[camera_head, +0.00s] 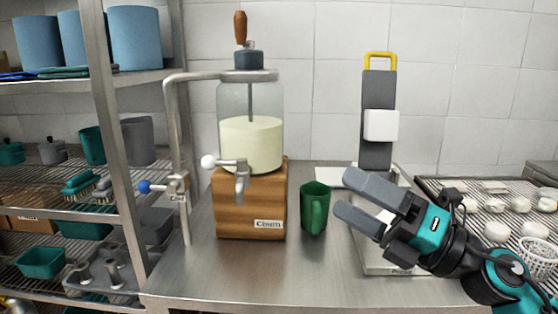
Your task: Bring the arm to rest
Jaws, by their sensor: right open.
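My right gripper (349,199) reaches in from the lower right over the steel counter (240,280). Its two grey fingers are apart and nothing is between them. My right arm (440,235) hides part of a flat steel-based device (377,148) with a grey upright and yellow handle. My left gripper does not show.
A glass dispenser (250,140) with pale liquid sits on a wooden block (250,205), left of the cup. Steel shelves (120,190) with teal and grey containers stand at the left. A wire rack (470,190) with white pieces and a perforated basket (537,252) are at the right.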

